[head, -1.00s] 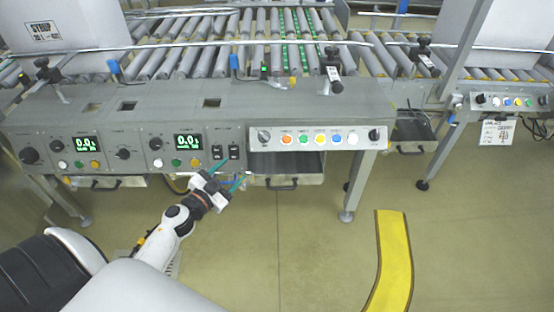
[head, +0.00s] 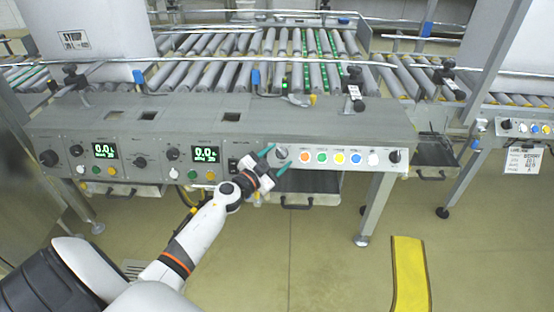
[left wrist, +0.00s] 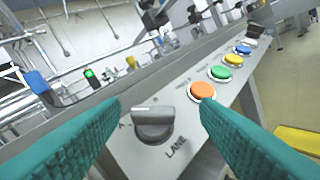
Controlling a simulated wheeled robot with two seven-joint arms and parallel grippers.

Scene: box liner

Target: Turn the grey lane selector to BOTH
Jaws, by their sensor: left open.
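The grey lane selector (left wrist: 153,125) is a round knob with a raised grip bar on a light panel, above the printed word LANE. In the left wrist view its white mark points left, near a letter A. In the head view the selector (head: 281,154) is at the left end of the button panel. My left gripper (head: 279,160) is open in front of it. In the left wrist view the teal fingers of the gripper (left wrist: 160,128) stand on either side of the knob, apart from it. My right gripper is not in view.
An orange button (left wrist: 202,91) sits just right of the selector, with green, yellow, blue and white buttons further along. Another dark knob (head: 394,157) is at the panel's right end. A drawer handle (head: 297,203) hangs below. Roller conveyors lie behind.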

